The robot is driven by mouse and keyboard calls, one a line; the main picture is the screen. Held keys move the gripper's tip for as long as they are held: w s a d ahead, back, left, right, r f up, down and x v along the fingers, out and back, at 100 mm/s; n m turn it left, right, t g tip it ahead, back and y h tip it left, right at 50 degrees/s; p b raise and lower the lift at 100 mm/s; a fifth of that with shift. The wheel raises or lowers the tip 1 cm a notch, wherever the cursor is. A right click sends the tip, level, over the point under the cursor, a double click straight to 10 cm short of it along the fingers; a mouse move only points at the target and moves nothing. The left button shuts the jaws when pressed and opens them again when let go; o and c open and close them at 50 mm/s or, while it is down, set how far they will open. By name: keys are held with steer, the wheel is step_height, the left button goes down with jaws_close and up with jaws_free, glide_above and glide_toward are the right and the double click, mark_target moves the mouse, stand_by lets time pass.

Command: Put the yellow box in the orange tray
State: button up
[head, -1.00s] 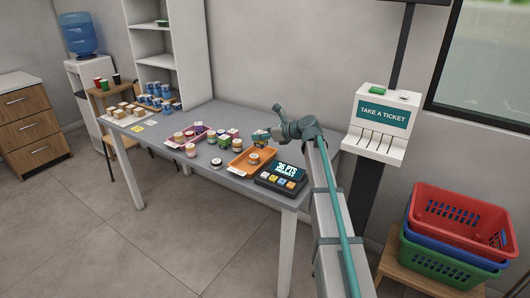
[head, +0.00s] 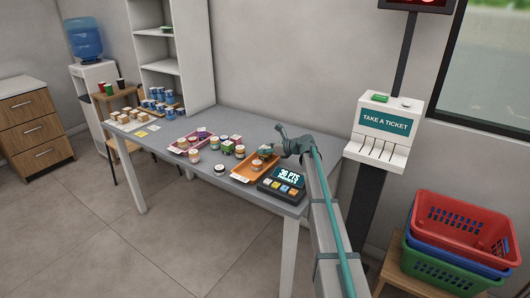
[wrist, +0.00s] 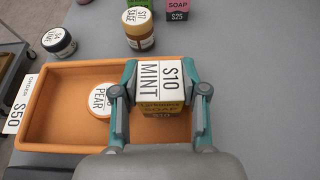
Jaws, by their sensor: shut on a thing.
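My gripper (head: 268,152) is shut on the yellow box (wrist: 158,108), a small soap box with a white top reading "S10 MINT". In the wrist view the fingers grip it from both sides. The box is over the right part of the orange tray (wrist: 50,128), inside its outline; I cannot tell whether it touches the tray floor. The orange tray (head: 244,174) also shows in the head view, at the right part of the table, with my gripper over its far end. A white-lidded jar marked "PEAR" (wrist: 99,101) sits in the tray, left of the box.
A points terminal (head: 282,185) stands right of the tray. Several jars and boxes stand beyond it, including a "SAGE" jar (wrist: 138,30) and a dark-lidded jar (wrist: 57,42). A magenta tray (head: 178,148) lies further left.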

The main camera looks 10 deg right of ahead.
steer(key=shift+f, duration=0.65)
steer(key=shift+f, duration=0.2)
steer(key=o, duration=1.2)
steer(key=shift+c, duration=0.2)
steer(key=shift+r, duration=0.1)
steer(key=shift+s+d+r, duration=0.1)
steer(key=shift+s+r, duration=0.05)
steer(key=b+v, duration=0.1)
steer(key=v, duration=1)
steer(key=shift+s+d, duration=0.25)
steer(key=shift+d, duration=0.05)
